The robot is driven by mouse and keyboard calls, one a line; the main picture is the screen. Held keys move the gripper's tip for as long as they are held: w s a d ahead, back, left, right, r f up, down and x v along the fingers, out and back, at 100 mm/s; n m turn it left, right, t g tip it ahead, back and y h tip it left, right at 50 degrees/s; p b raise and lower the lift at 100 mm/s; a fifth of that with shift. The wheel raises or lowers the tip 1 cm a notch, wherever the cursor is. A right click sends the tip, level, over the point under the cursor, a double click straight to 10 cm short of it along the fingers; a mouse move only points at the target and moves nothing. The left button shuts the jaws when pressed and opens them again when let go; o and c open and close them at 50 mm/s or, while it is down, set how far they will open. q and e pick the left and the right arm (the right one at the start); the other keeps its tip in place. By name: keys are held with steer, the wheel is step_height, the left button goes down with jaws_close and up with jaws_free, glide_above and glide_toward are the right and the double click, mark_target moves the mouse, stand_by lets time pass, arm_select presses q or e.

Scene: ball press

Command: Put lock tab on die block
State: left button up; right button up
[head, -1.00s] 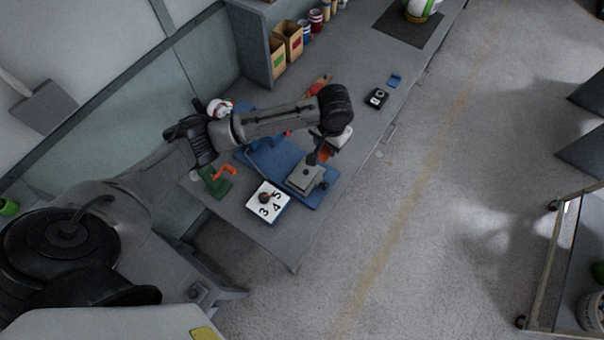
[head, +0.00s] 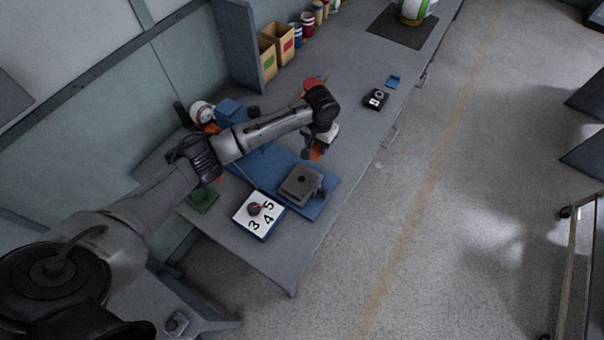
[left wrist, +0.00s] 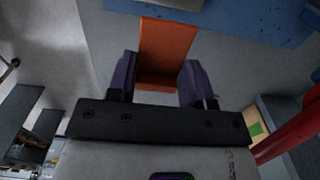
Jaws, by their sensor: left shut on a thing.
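My left gripper (head: 315,150) is shut on an orange tab, seemingly the lock tab (head: 317,153), and holds it above the bench just behind the grey block. In the left wrist view the orange tab (left wrist: 163,50) stands between the two purple fingers. The grey block with a round hole in its top, seemingly the die block (head: 301,180), sits on a blue base plate (head: 328,202). The tab is apart from the block in the head view. My arm hides part of the blue press. My right gripper is not in view.
A white number board (head: 257,227) with a dark knob lies in front of the block. A green piece (head: 203,200) lies at the left. A small black device (head: 376,98) and a blue piece (head: 394,81) lie further back. Cartons (head: 280,40) and cans stand along the wall.

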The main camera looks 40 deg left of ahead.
arm_select(q)
glide_above(303, 177)
step_height(303, 177, down, 4)
steer(key=shift+f, duration=0.1)
step_height(303, 177, down, 3)
steer(key=shift+f, duration=0.5)
steer(key=shift+a, duration=0.1)
steer(key=o, duration=0.9)
steer(key=shift+f, duration=0.1)
